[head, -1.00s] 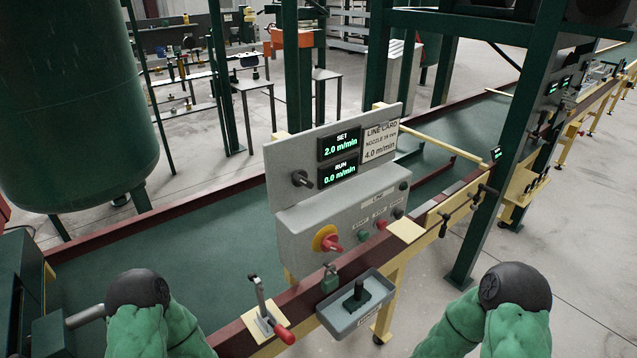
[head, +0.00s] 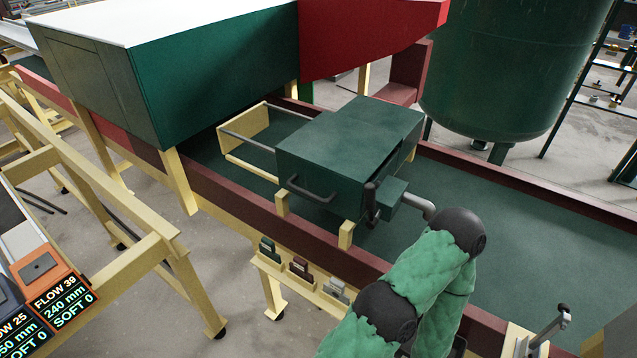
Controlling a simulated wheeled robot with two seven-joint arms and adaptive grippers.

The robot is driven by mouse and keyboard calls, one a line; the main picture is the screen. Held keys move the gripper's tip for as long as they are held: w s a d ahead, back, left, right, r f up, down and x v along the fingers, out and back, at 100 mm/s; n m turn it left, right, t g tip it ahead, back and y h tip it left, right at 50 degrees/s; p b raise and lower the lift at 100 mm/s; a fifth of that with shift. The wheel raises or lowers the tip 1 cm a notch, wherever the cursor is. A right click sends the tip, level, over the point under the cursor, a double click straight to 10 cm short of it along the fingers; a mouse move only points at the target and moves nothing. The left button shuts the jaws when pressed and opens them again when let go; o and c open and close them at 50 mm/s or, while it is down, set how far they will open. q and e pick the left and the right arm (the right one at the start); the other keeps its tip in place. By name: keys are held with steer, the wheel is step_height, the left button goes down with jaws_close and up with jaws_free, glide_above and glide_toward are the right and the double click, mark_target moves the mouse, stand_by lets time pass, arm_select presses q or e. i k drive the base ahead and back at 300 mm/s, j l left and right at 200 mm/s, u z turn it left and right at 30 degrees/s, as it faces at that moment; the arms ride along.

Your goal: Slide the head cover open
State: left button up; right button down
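A dark green box-shaped cover (head: 365,135), which looks like the head cover, sits over the green belt in the middle of the head view. A black bar handle (head: 312,190) is on its front face. Two parallel rails run from its left side to a cream end plate (head: 245,130), with the belt showing between them. A grey pipe and a black upright part are at its right front corner. One green-sleeved arm of mine is in front of the box, lower right.
A large green and red housing (head: 215,75) stands over the belt at the left. A small shelf with several blocks (head: 300,270) hangs below the belt's maroon edge. A lever clamp (head: 550,325) is at lower right. A display panel (head: 50,290) and cream frame are at lower left.

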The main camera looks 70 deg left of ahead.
mark_target(328, 162)
steer(key=u, duration=2.4)
